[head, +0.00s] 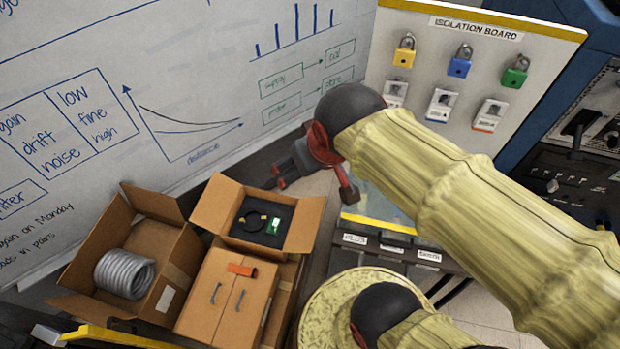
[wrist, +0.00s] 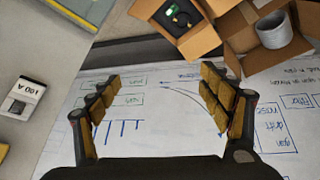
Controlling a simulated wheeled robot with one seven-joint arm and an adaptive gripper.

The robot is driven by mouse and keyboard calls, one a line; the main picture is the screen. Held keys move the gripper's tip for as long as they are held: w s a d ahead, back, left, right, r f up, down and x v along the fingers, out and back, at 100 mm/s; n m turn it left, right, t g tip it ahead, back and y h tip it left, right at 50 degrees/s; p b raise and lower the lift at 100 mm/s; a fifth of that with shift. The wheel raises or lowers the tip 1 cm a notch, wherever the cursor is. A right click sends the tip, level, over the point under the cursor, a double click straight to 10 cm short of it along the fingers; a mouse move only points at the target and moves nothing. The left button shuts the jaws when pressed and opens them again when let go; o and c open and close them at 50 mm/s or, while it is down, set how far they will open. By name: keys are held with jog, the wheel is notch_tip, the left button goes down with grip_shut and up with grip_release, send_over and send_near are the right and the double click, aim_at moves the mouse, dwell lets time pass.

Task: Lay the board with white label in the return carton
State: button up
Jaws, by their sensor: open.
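A small green board (head: 273,226) with a pale patch lies on the dark insert (head: 250,214) of an open carton (head: 297,226); whether the patch is a white label is too small to tell. The board also shows in the wrist view (wrist: 171,10). I cannot tell which carton is the return carton. My gripper (head: 315,188) is up and to the right of this carton, partly hidden behind my arm. In the wrist view my gripper (wrist: 157,77) is open and empty, with the whiteboard behind its fingers.
Another open carton (head: 180,240) holds a grey ribbed coil (head: 125,273). A brown box (head: 226,299) with two handles and an orange piece (head: 242,270) stands in front. The isolation board (head: 480,60) with padlocks stands at right; the whiteboard (head: 200,60) is behind.

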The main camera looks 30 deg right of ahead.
jog(key=shift+y, duration=0.3)
jog(key=s, duration=0.1)
jog(key=s+a, duration=0.1)
jog(key=s, duration=0.2)
jog(key=shift+a+r, duration=0.3)
jog(key=shift+a, duration=0.1)
jog(key=shift+f, duration=0.1)
jog(key=shift+f+b, duration=0.5)
jog(key=shift+b, duration=0.1)
jog(key=shift+c, duration=0.5)
